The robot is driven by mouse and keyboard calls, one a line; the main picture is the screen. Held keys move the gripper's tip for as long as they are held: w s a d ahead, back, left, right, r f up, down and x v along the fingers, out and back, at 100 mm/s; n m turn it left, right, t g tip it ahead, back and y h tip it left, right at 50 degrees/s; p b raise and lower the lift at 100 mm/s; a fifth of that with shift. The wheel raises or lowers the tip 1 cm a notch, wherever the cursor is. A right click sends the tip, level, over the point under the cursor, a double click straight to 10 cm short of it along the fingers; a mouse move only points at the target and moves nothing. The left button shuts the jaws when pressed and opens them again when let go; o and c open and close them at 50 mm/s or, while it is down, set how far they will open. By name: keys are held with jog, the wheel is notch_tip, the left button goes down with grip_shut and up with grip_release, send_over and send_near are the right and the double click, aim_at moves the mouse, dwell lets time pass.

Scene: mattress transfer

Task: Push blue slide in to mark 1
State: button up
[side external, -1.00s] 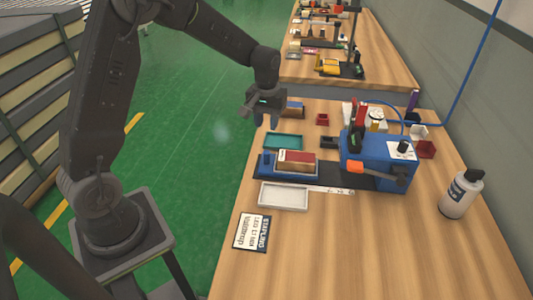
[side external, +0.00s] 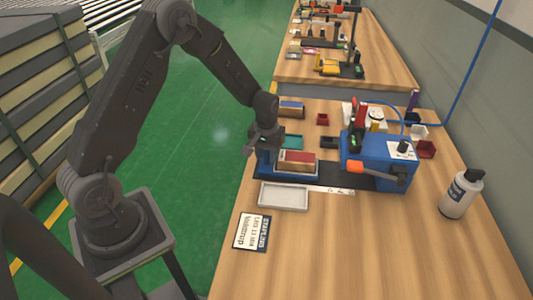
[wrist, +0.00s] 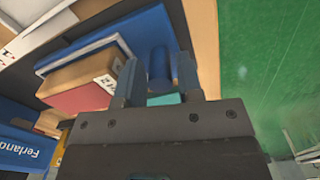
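The blue slide (side external: 263,166) lies on a dark rail at the left of the blue machine (side external: 395,153) and carries a block with a red top (side external: 298,156). The slide (wrist: 148,28) also shows in the wrist view, with a blue rounded knob (wrist: 159,68) at its end. My gripper (side external: 267,146) is low over the slide's left end. In the wrist view my gripper (wrist: 159,80) is open, its two fingers apart with the knob between them in the picture. I cannot tell whether they touch it. A white strip (side external: 338,190) runs along the rail; its marks are too small to read.
A white tray (side external: 284,197) stands in front of the rail, a teal tray (side external: 292,142) behind it. A printed card (side external: 252,232) lies at the front left. A white bottle (side external: 461,193) stands at the right.

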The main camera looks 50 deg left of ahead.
aim_at(302, 157)
grip_shut()
jog(key=w+d, duration=0.7)
jog(key=shift+w+d, duration=0.25)
grip_release()
notch_tip(302, 157, up, 14)
dwell(0.6)
